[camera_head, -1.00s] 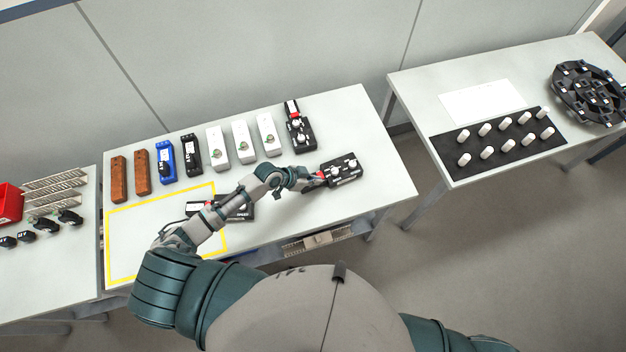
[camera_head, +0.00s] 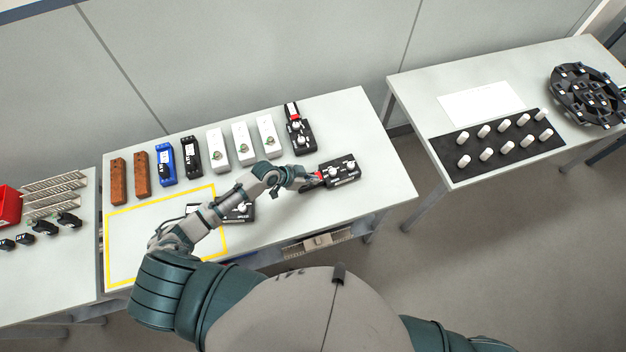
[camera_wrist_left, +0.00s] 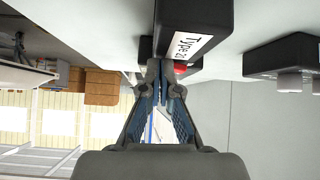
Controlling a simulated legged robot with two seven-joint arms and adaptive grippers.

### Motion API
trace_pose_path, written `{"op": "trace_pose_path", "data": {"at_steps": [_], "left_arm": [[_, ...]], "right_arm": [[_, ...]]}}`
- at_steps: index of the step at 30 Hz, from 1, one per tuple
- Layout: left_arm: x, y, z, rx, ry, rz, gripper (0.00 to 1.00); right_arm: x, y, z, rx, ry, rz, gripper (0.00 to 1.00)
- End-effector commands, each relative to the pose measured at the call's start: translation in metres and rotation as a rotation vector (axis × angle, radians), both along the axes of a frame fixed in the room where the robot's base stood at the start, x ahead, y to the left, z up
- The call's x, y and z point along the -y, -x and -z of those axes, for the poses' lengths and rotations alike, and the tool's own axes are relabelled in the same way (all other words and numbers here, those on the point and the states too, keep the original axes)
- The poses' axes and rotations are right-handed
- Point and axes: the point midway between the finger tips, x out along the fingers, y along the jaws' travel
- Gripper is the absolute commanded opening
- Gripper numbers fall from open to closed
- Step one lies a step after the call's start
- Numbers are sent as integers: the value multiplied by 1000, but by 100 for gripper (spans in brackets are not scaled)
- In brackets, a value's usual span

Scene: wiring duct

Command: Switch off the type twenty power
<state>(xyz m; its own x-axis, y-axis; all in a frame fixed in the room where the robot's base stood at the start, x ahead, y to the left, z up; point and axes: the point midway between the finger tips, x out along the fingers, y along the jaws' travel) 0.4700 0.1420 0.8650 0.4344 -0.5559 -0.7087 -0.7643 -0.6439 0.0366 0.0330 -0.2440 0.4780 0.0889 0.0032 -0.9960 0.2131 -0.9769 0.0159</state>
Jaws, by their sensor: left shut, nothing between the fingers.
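A black device (camera_head: 343,170) with several light knobs lies at the right part of the middle table. A red part (camera_head: 319,175) shows at its left end. My left gripper (camera_head: 308,182) is at that end, shut and empty. In the left wrist view, the closed fingertips (camera_wrist_left: 160,72) are right by the device (camera_wrist_left: 192,22), whose white label reads "Type 2", the rest cut off. The red part (camera_wrist_left: 181,69) is partly behind the fingertips; I cannot tell if they touch it. My right gripper is out of view.
Another black device with a red part (camera_head: 299,130) stands at the back, beside white (camera_head: 268,137), black and blue units. A further black device (camera_head: 240,212) is partly hidden under my left arm, by the yellow outline (camera_head: 107,250). A right table (camera_head: 420,85) holds white pegs.

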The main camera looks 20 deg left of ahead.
Motion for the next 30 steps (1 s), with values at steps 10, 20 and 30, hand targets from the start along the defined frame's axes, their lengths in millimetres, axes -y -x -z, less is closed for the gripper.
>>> {"op": "trace_pose_path", "data": {"at_steps": [10,20,30], "left_arm": [[6,0,-34,0,-1,-2,0],[-22,33,-79,-1,-5,-5,0],[-37,53,-107,-2,-2,-6,0]], "right_arm": [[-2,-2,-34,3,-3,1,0],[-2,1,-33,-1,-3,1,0],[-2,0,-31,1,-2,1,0]]}}
